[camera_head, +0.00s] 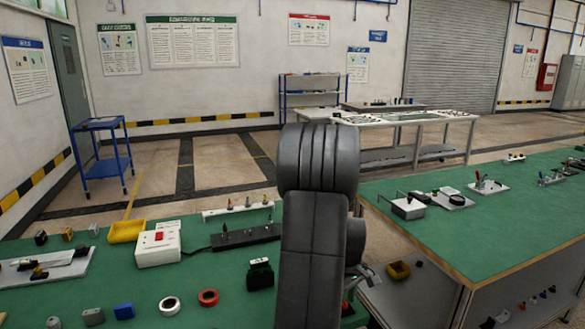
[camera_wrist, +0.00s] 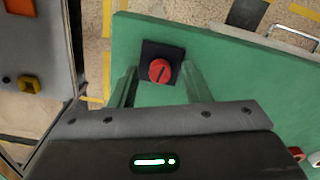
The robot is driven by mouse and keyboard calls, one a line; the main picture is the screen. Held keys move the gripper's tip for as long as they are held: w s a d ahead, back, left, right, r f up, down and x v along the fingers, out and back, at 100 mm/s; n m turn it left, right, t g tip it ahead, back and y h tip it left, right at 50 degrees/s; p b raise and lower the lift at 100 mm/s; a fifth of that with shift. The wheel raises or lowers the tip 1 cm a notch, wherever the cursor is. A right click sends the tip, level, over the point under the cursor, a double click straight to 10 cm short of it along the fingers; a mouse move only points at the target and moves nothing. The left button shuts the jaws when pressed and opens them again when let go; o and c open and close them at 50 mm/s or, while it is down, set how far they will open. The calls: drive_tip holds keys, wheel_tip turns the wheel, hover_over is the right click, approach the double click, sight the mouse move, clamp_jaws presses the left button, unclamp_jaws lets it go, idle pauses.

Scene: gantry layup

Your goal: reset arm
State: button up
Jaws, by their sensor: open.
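My gripper (camera_wrist: 160,74) is open, with its two fingers apart at either side of a red rotary knob (camera_wrist: 160,70) on a dark square base. The knob sits on a green tabletop (camera_wrist: 220,80) near its edge. From this angle I cannot tell how high the fingers are above the table or whether they touch the knob. Nothing is visibly held. In the head view my arm rises in the middle and hides most of the gripper and the knob.
The left green bench holds a white box with a red switch (camera_head: 158,243), a yellow bin (camera_head: 127,231), a red ring (camera_head: 208,297) and a white ring (camera_head: 169,306). The right green bench (camera_head: 480,225) carries several fixtures. A blue cart (camera_head: 102,160) stands behind on open floor.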

idle(0.4)
wheel_tip(320, 180, up, 14)
wheel_tip(320, 180, down, 14)
drive_tip(key=shift+f, duration=0.1)
drive_tip(key=m, duration=0.5)
drive_tip(key=shift+m, duration=0.3)
drive_tip(key=m, duration=1)
drive_tip(key=shift+m, duration=0.3)
drive_tip(key=m, duration=0.5)
drive_tip(key=shift+m, duration=0.3)
drive_tip(key=shift+a, duration=0.1)
